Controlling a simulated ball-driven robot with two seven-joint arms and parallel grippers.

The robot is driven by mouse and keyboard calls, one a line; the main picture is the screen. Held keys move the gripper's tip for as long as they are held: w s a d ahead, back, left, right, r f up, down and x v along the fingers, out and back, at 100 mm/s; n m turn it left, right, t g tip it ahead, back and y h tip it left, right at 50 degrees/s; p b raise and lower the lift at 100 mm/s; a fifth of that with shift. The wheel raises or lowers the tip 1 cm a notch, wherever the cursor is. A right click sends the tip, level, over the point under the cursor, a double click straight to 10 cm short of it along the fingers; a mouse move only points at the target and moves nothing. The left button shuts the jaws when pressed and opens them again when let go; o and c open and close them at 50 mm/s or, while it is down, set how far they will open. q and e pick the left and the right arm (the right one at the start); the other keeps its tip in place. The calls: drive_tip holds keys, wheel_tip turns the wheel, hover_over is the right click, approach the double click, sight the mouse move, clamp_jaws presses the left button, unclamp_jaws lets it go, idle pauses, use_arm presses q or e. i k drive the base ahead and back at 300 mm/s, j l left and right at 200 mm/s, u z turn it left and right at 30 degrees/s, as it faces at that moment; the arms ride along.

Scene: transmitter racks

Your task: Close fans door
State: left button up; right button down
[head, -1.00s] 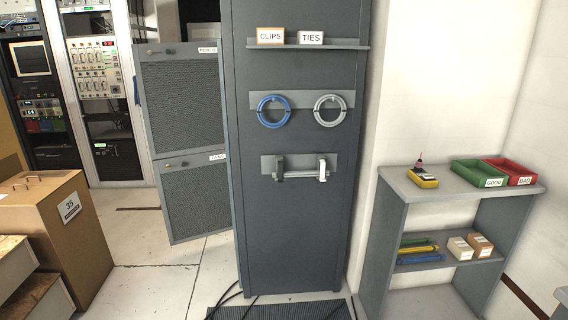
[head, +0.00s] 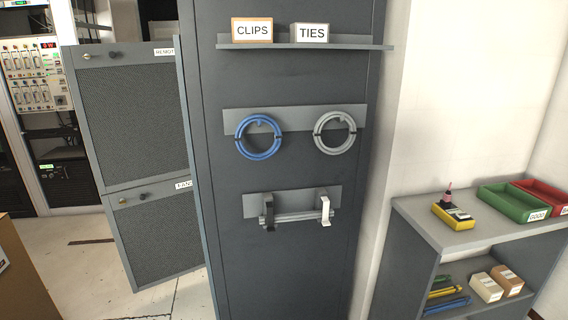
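The fans door (head: 160,235) is the lower dark mesh door at the left of the grey cabinet. It stands swung open, angled out from the rack, with a small latch knob (head: 142,196) near its top edge. Its label (head: 184,184) is partly cut off by the cabinet side. The door labelled REMOTE (head: 130,115) stands above it, also swung open at a similar angle. The rack opening behind the doors is mostly hidden. Neither of my grippers is in view.
The grey cabinet (head: 285,85) stands close in front, with a shelf, blue and grey cable coils and a bar on its side. A shelf unit (head: 430,235) with trays stands right. A cardboard box (head: 22,275) is at lower left. Pale floor (head: 75,255) is clear between box and door.

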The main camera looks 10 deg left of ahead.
sight(156, 233)
drive_tip(key=i+j+u, duration=0.1)
drive_tip(key=j, duration=0.25)
drive_tip(key=i+j+u, duration=0.15)
drive_tip(key=j, duration=0.25)
drive_tip(key=j+u, duration=0.1)
drive_tip(key=j, duration=0.25)
drive_tip(key=i+j+u, duration=0.15)
drive_tip(key=j, duration=0.2)
